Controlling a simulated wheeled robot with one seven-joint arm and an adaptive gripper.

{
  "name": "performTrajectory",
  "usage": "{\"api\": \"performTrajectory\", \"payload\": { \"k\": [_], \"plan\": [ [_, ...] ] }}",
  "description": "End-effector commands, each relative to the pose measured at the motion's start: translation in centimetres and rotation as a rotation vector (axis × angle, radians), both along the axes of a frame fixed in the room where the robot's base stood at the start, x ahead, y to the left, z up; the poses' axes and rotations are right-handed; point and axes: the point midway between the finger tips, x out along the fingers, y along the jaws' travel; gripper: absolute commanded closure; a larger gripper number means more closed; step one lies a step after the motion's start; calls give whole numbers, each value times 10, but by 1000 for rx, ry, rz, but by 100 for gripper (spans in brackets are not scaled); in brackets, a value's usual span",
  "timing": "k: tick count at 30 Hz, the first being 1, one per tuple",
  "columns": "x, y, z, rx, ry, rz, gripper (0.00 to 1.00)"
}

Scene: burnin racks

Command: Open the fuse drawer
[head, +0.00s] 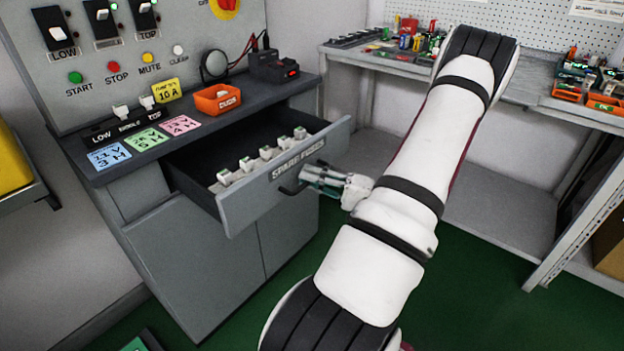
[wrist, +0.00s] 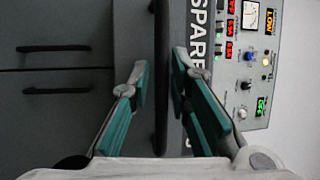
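The fuse drawer (head: 262,190), a grey drawer labelled SPARE FUSES, is pulled well out of the cabinet in the head view. Several white fuses (head: 265,153) stand in a row inside it. Its dark bar handle (wrist: 160,75) runs vertically through the middle of the wrist view. My gripper (head: 308,177) is at the handle, on the drawer's front. In the wrist view, the two green-padded fingers of my gripper (wrist: 160,85) are on either side of the handle, with narrow gaps visible. The head view hides part of the handle behind the fingers.
The cabinet top (head: 100,170) holds coloured cards and an orange bin (head: 218,99) above the drawer. Cabinet doors (head: 195,262) below are closed. A workbench (head: 520,95) with tools stands behind my arm at right. Green floor (head: 480,300) is clear in front.

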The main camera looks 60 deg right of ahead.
Motion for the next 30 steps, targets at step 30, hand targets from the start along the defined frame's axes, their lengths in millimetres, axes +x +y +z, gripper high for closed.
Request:
{"api": "performTrajectory", "payload": {
  "k": [30],
  "plan": [
    [-117,-19,-21,1,0,0,82]
  ]
}}
